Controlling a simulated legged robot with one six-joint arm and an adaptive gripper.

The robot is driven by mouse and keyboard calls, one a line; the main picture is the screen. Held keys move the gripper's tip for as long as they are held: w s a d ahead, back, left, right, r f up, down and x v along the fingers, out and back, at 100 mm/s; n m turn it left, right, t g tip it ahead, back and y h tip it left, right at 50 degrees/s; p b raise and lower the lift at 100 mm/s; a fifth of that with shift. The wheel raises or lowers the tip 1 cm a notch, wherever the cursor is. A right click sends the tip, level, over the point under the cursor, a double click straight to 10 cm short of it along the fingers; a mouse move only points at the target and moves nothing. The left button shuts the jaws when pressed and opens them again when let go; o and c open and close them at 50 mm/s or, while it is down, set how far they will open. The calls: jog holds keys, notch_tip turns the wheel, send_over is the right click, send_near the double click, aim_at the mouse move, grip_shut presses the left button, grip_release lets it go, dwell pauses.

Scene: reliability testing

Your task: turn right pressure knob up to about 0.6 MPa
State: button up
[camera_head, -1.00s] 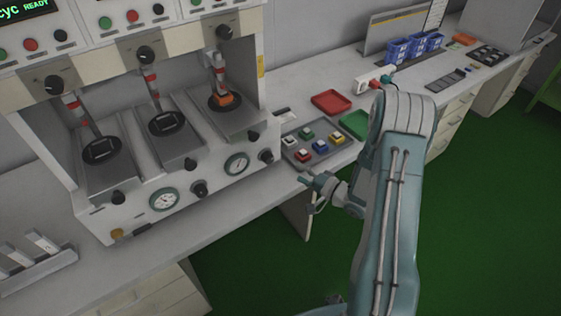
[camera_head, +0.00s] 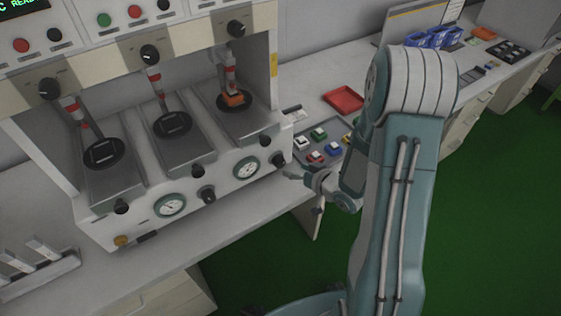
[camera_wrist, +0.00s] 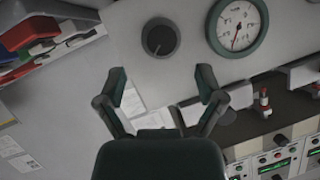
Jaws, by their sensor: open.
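The right pressure knob (camera_head: 279,160) is a black round knob on the machine's front, right of the right gauge (camera_head: 247,167). In the wrist view the knob (camera_wrist: 159,37) lies ahead of my fingertips, between their lines, and looks apart from them. The right gauge (camera_wrist: 237,25) has a white face and green rim, with a red needle; its numbers are too small to read surely. My gripper (camera_head: 287,173) is close to the knob in the head view. In the wrist view my gripper (camera_wrist: 162,80) is open, with nothing between its fingers.
A left gauge (camera_head: 170,205) and another black knob (camera_head: 207,194) sit farther left on the machine front. A grey tray (camera_head: 325,128) with several coloured blocks and a red tray (camera_head: 344,100) stand on the bench to the right. The bench edge runs below the machine.

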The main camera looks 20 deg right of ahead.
aim_at(283, 164)
jog(key=x, duration=0.7)
jog(key=shift+c, duration=0.3)
jog(key=shift+s+r, duration=0.1)
jog(key=c, duration=1.1)
